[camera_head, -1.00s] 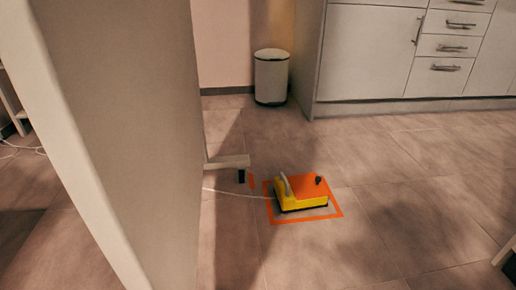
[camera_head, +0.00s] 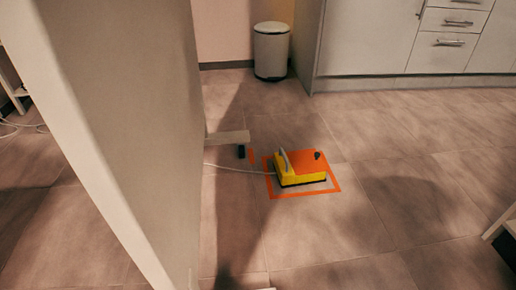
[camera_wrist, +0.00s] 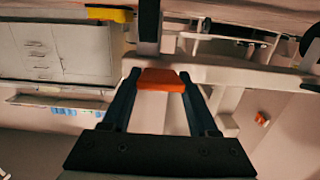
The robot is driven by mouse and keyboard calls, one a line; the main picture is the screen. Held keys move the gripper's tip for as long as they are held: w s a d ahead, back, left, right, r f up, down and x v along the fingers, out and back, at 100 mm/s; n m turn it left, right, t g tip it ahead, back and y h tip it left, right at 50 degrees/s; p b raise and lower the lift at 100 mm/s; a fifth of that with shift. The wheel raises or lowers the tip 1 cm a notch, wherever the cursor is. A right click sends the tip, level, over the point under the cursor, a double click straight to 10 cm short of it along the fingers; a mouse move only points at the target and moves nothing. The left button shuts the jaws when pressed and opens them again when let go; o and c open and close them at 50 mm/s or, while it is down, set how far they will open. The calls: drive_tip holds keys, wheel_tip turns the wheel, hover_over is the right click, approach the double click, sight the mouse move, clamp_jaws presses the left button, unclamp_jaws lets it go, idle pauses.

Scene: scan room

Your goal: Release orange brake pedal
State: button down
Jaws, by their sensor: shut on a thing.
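In the wrist view, my gripper (camera_wrist: 160,75) has its two dark fingers on either side of a small orange piece, the brake pedal (camera_wrist: 162,82). The fingers are shut on it. A pale frame runs behind and beside the pedal, and how the pedal joins it is hard to make out. My gripper does not clearly show in the head view, where the held pedal cannot be seen either.
A yellow and orange foot switch (camera_head: 300,168) with a cable sits inside an orange floor square. A large pale panel (camera_head: 120,130) fills the left. A white bin (camera_head: 271,50) and cabinets (camera_head: 370,40) stand behind.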

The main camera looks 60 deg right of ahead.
wheel_tip(320, 180, up, 2)
drive_tip(key=g+y+p, duration=0.1)
drive_tip(key=p, duration=0.4)
drive_tip(key=shift+d, duration=0.1)
drive_tip(key=p, duration=0.2)
drive_tip(key=g+y+p, duration=0.1)
drive_tip(key=p, duration=0.1)
drive_tip(key=shift+w+r+y, duration=0.1)
drive_tip(key=shift+r+y, duration=0.2)
drive_tip(key=shift+r, duration=0.05)
drive_tip(key=p, duration=0.3)
drive_tip(key=shift+d+r+g+y, duration=0.1)
drive_tip(key=shift+g+y, duration=0.3)
drive_tip(key=shift+p, duration=0.45)
drive_tip(key=shift+g+y+p, duration=0.3)
drive_tip(key=shift+p, duration=0.1)
drive_tip(key=shift+c, duration=0.8)
unclamp_jaws()
drive_tip(key=shift+f, duration=0.2)
